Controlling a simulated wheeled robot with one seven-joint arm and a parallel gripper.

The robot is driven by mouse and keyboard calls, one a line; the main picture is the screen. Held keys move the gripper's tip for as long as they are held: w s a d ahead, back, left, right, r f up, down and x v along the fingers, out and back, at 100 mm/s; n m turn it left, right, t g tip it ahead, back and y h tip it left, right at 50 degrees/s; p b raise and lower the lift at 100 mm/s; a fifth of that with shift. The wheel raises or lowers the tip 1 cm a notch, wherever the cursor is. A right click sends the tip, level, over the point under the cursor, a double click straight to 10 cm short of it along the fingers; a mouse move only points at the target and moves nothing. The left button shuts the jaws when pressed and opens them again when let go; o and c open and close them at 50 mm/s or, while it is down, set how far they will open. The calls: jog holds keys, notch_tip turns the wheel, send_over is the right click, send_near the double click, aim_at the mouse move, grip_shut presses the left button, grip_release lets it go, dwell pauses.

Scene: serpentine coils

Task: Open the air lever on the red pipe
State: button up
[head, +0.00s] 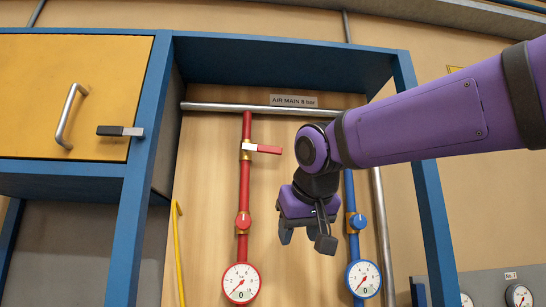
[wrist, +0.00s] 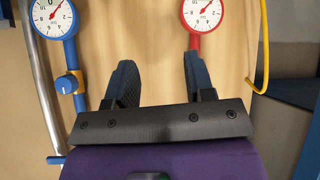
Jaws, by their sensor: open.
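The red pipe (head: 245,185) runs vertically down the wooden back panel. Its air lever (head: 264,149) has a red handle pointing right, crosswise to the pipe, at a brass valve near the top. Lower on this pipe are a red knob (head: 243,221) and a round gauge (head: 241,283) reading near 0. My gripper (head: 305,238) is open and empty, below and right of the lever, between the red and blue pipes. In the wrist view my two dark fingers (wrist: 158,65) are spread apart with bare panel between them. The lever is not in the wrist view.
A blue pipe (head: 350,190) with a blue knob (head: 357,222) and gauge (head: 363,279) stands right of my gripper. A blue frame (head: 418,170) surrounds the panel. A yellow cabinet door (head: 70,95) is at left.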

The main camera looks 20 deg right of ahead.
jog(key=w+a+r+n+t+h, duration=0.2)
jog(key=w+r+n+h, duration=0.4)
jog(key=r, duration=0.6)
jog(key=n+t+h, duration=0.2)
jog(key=n+h, duration=0.1)
jog(key=n, duration=0.1)
send_near(270, 149)
jog(key=x, duration=1)
jog(key=shift+w+d, duration=0.25)
grip_shut()
